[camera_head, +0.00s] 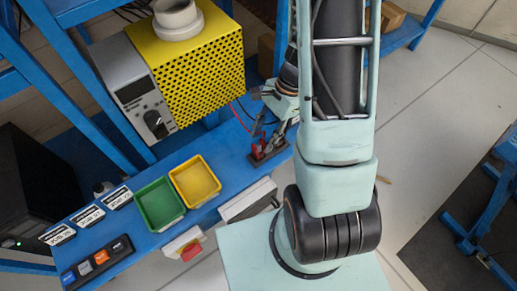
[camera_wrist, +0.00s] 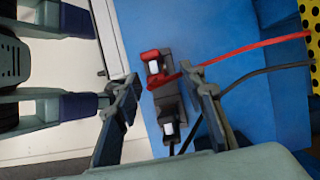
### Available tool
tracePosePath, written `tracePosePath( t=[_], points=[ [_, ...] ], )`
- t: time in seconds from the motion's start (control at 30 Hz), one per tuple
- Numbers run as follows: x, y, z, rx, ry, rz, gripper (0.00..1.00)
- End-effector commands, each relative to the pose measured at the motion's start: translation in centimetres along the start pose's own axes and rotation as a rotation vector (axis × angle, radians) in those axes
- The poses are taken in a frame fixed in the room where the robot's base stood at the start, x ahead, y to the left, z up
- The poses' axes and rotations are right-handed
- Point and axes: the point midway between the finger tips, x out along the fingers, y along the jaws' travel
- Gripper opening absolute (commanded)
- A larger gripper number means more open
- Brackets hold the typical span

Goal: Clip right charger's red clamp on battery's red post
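The red clamp (camera_wrist: 152,56) sits on a dark holder block (camera_wrist: 168,101) on the blue bench, with a red cable running right. A black clamp (camera_wrist: 171,131) sits at the lower end of the same block. My gripper (camera_wrist: 160,78) is open, with one finger on each side of the block near the red clamp; contact is not clear. In the head view the red clamp (camera_head: 258,149) shows small on the bench, below my gripper (camera_head: 266,122). I cannot make out the battery or its red post in either view.
A grey charger (camera_head: 138,92) with a dial stands beside a perforated yellow box (camera_head: 195,70). A yellow bin (camera_head: 195,181) and a green bin (camera_head: 159,204) sit on the blue bench (camera_head: 232,150). Red and black cables cross the bench. Open floor lies right of my arm.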

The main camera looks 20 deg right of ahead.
Motion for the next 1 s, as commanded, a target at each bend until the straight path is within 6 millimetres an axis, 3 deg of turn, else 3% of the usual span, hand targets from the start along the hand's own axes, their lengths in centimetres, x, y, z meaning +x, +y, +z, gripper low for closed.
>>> tracePosePath(
  t=[0.33, 0.7, 1.0],
  points=[
    [0.5, 0.1, 0.1, -0.001, -0.001, 0.001, 0.38],
    [5.0, 0.5, 0.3, 0.000, 0.000, 0.001, 0.38],
    [5.2, 0.5, 0.3, -0.001, 0.001, 0.000, 0.38]
  ],
)
